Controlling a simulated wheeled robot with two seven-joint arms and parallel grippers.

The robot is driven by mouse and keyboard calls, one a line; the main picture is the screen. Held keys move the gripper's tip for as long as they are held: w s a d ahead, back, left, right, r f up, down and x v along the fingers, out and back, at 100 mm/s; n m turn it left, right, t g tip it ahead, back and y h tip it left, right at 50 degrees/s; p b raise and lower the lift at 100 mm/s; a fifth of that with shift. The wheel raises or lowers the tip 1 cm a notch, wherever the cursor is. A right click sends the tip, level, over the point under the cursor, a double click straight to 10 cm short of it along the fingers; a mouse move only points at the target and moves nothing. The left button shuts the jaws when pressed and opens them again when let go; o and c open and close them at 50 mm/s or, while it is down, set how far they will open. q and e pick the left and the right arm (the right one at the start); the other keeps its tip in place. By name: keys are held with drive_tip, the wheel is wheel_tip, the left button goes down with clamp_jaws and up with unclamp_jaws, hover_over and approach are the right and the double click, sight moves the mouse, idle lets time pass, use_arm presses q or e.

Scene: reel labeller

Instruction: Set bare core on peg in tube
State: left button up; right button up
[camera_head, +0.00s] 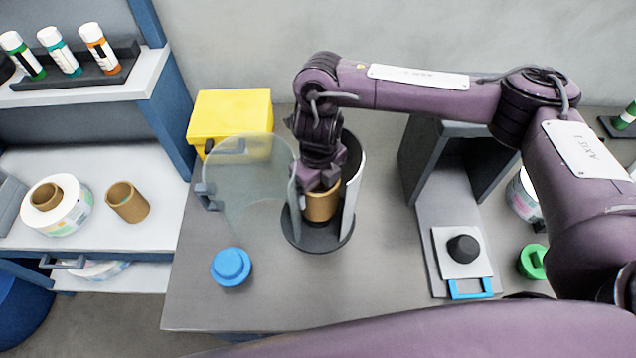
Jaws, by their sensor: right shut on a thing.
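A bare tan core (321,206) is held by my right gripper (321,186), which is shut on it. The core is upright inside the tube (354,187), above or at its round dark base (318,241). The tube's clear door (245,180) stands swung out to the left. The peg is hidden by the core and gripper, so I cannot tell whether the core is around it. My left gripper is not in view.
A yellow box (230,112) stands behind the tube. A blue knob (231,267) is in front of the clear door. A grey stand (445,215) is right of the tube. On the left shelf are another core (127,202) and a label reel (72,212).

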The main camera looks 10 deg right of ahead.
drive_tip(key=shift+f, duration=0.15)
drive_tip(key=shift+f+b, duration=0.2)
drive_tip(key=shift+b, duration=0.1)
drive_tip(key=shift+r, duration=0.15)
drive_tip(key=shift+w+r+p, duration=0.15)
drive_tip(key=shift+r+p, duration=0.1)
drive_tip(key=shift+p, duration=0.05)
drive_tip(key=shift+f, duration=0.1)
drive_tip(key=shift+f+b, duration=0.3)
drive_tip(key=shift+b, duration=0.1)
drive_tip(key=shift+r, duration=0.1)
drive_tip(key=shift+a+r+p, duration=0.1)
drive_tip(key=shift+r+p, duration=0.15)
drive_tip(key=shift+p, duration=0.2)
